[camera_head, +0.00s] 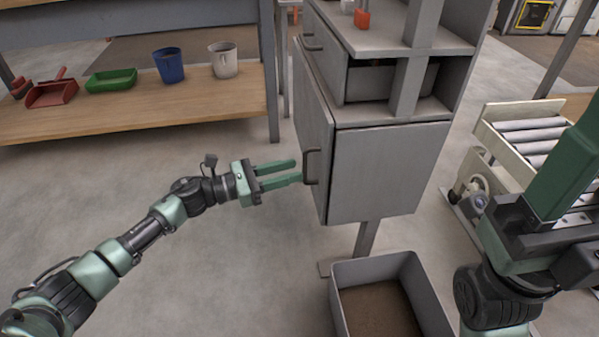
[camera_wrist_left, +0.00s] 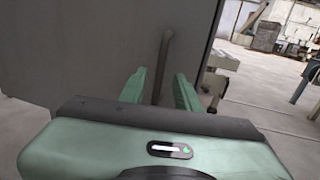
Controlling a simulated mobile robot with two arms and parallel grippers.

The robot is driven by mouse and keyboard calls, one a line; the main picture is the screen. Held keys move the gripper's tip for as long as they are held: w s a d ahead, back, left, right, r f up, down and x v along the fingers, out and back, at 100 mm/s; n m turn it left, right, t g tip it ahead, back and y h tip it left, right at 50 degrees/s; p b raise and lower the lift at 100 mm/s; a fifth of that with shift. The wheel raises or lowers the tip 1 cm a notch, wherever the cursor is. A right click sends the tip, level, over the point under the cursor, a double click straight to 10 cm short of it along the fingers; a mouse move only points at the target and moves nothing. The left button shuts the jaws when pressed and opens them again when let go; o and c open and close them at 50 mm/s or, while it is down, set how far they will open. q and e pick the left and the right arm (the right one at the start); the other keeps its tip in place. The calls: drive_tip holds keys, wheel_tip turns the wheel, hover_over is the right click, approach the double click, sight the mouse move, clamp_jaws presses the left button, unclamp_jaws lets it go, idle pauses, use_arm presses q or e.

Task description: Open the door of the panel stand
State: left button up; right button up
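The panel stand (camera_head: 388,170) is a grey metal cabinet on a post. Its door (camera_head: 315,135) is the panel on the left side, with a dark bar handle (camera_head: 311,167) near the right edge; the door looks shut. My left gripper (camera_head: 299,171) is open and level with the handle, its two green fingers pointing at it. In the left wrist view the handle (camera_wrist_left: 165,58) stands upright between the fingertips, just beyond them. I cannot tell whether the fingers touch it. My right gripper (camera_head: 562,170) is at the right edge, partly cut off; its fingertips are hidden.
A grey open bin (camera_head: 341,310) stands on the floor below the cabinet. A roller conveyor (camera_head: 500,112) is at the right. A wooden shelf (camera_head: 130,115) at the left holds a blue cup, a pale jug, a green tray and a red scoop. The floor left of the door is clear.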

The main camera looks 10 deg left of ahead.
use_arm(q)
drive_tip(key=shift+x, duration=1.45)
clamp_jaws()
idle(0.3)
